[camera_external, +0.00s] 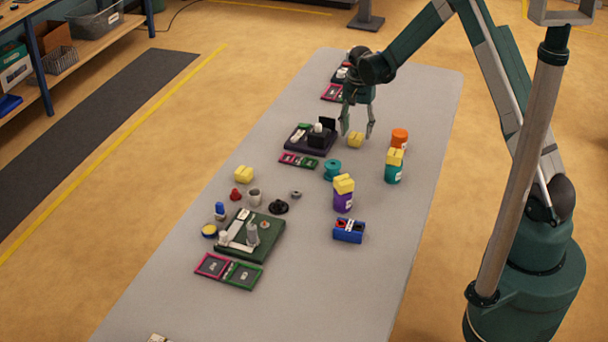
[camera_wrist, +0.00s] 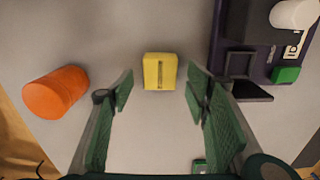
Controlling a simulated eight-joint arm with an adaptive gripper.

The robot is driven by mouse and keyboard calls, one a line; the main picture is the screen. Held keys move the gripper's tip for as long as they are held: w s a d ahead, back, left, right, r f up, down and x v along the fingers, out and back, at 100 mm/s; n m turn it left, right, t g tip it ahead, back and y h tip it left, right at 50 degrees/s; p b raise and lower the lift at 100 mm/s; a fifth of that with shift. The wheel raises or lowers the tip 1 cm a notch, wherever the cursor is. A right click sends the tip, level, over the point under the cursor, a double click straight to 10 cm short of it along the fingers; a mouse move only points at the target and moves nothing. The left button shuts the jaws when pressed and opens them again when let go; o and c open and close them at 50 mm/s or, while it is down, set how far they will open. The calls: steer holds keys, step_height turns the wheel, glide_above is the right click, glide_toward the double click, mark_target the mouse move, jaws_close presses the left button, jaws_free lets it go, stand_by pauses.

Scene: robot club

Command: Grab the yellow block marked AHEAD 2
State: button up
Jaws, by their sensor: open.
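A yellow block (camera_external: 355,140) sits on the grey table below my gripper (camera_external: 357,132). It also shows in the wrist view (camera_wrist: 160,70), with a dark slot-like mark on its face that I cannot read. My gripper in the wrist view (camera_wrist: 159,83) is open and empty, its green fingers on either side of the block's position and apart from it. Other yellow blocks are one on the table at left (camera_external: 244,174), one on the purple can (camera_external: 344,183) and one on the teal can (camera_external: 395,156). No AHEAD 2 label is legible.
A dark purple tray with parts (camera_external: 297,139) lies on the other side. A teal spool (camera_external: 332,168) and blue box (camera_external: 349,231) stand nearer.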

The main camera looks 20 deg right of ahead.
mark_target(357, 134)
steer(key=shift+w+f, duration=0.1)
steer(key=shift+f, duration=1.4)
steer(key=c, duration=1)
